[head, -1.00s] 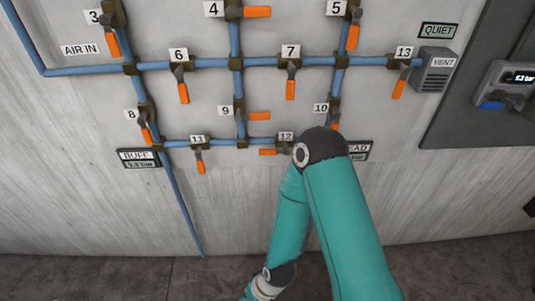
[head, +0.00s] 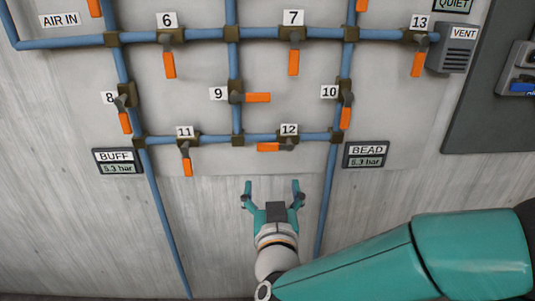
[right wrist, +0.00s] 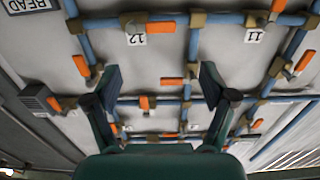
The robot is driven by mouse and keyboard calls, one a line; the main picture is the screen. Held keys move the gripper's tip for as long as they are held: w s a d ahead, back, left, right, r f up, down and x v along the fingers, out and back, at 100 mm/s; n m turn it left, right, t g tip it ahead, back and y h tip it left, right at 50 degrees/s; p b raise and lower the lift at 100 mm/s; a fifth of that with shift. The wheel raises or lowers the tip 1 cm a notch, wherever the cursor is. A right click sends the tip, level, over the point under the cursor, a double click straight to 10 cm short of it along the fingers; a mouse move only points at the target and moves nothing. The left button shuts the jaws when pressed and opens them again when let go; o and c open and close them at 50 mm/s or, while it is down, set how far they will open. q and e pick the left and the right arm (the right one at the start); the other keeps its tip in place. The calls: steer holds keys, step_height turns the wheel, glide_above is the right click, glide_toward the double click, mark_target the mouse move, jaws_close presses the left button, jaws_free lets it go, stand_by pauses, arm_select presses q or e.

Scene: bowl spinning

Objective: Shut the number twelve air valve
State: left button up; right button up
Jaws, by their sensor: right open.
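The number twelve valve (head: 288,141) is on the lowest horizontal blue pipe in the head view, under its label "12". Its orange handle (head: 268,147) points left, lying along the pipe. My right gripper (head: 271,188) is open and empty, below this valve and apart from it, fingers pointing up toward the panel. In the right wrist view the scene is upside down. The valve's orange handle (right wrist: 160,27) shows beside the "12" label (right wrist: 137,39), beyond the open fingers of my right gripper (right wrist: 161,76). My left gripper is not in view.
Valve 11 (head: 185,143) is to the left, its handle down. Valve 9 (head: 240,97) is above, its handle pointing right. Valve 10 (head: 346,98) is upper right, its handle down. BUFF (head: 118,162) and BEAD (head: 366,154) gauges read 5.3 bar.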

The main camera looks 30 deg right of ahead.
steer(key=p, duration=0.8)
glide_toward(267, 149)
steer(key=x, duration=1)
steer(key=shift+w+d, duration=0.25)
steer(key=shift+d, duration=0.05)
jaws_close()
steer(key=shift+a, duration=0.1)
